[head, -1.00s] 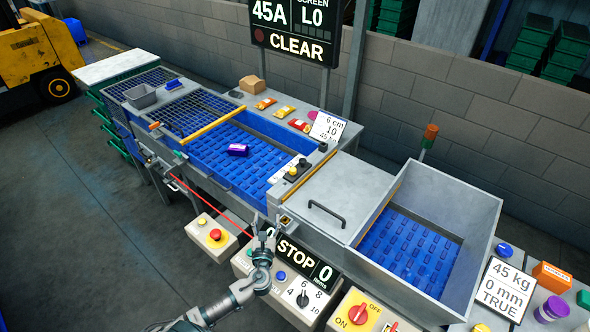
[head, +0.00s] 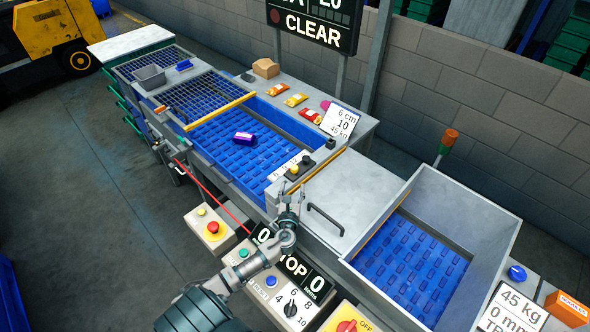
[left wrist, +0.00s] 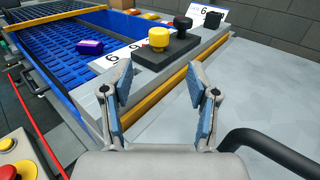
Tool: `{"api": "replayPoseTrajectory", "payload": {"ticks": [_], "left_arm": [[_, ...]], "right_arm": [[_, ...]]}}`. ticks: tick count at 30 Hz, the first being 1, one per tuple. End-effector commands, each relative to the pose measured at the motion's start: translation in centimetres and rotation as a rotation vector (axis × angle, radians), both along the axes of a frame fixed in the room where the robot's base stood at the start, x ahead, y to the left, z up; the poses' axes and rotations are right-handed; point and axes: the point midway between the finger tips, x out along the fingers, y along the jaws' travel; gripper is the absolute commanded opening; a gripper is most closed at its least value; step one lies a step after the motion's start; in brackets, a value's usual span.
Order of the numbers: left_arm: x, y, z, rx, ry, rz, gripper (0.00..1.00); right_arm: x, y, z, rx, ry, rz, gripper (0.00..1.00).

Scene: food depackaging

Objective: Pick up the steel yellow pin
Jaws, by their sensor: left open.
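A yellow knob-like pin (head: 294,168) stands upright on a small black block beside a black knob, on the machine's edge between the blue belt and the grey cover. It shows clearly in the left wrist view (left wrist: 159,39), ahead of my fingers. I take it to be the yellow pin; whether it is steel I cannot tell. My left gripper (head: 290,190) is open and empty, just on the near side of the block. In the left wrist view, its two blue-padded fingers (left wrist: 160,78) are spread apart, with the pin beyond the gap and untouched.
A black handle (left wrist: 270,150) rises from the grey cover at the right of my gripper. A purple package (head: 244,138) lies on the blue belt (head: 225,155). A white number card (head: 339,121) stands behind the block. Control boxes line the near side.

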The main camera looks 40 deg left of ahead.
Motion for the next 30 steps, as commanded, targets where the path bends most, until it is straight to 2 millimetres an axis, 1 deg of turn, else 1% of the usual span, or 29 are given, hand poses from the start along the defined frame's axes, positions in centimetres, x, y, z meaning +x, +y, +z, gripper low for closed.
{"api": "replayPoseTrajectory", "payload": {"ticks": [1, 3, 6, 11, 16, 19, 22, 28, 29, 30], "left_arm": [[1.0, 0.7, 0.1, 0.0, -0.002, 0.001, 0.6], [2.0, 1.5, 0.1, -0.002, -0.001, 0.002, 0.6], [3.1, 2.1, 0.0, -0.001, -0.001, 0.001, 0.6], [3.9, 2.7, 0.0, -0.002, -0.001, 0.0, 0.6], [6.1, 4.3, 0.3, 0.001, -0.001, 0.001, 0.6], [7.3, 5.0, 0.3, 0.0, -0.004, -0.001, 0.6], [8.0, 5.4, 0.4, 0.0, -0.005, -0.003, 0.6], [8.0, 5.5, 0.2, -0.001, -0.002, -0.002, 0.6], [8.0, 5.5, 0.2, -0.001, -0.002, -0.002, 0.58], [7.9, 5.5, 0.2, -0.001, -0.002, -0.002, 0.48]], "right_arm": [[0.0, 0.0, 0.1, 0.0, 0.0, 0.0, 0.4], [0.1, 0.0, 0.2, -0.001, -0.001, 0.0, 0.4], [0.1, 0.1, 0.2, -0.001, -0.001, -0.001, 0.4], [0.0, 0.1, 0.2, 0.0, -0.001, -0.001, 0.4], [0.1, 0.2, 0.6, 0.001, -0.001, -0.002, 0.4], [0.1, 0.2, 0.5, 0.001, -0.001, -0.002, 0.4], [0.0, 0.2, 0.4, 0.001, -0.001, -0.002, 0.4], [0.0, 0.2, 0.4, 0.001, -0.001, -0.002, 0.4], [0.1, 0.2, 0.4, 0.001, -0.001, -0.002, 0.4], [0.1, 0.2, 0.4, 0.002, -0.002, -0.002, 0.4]]}}
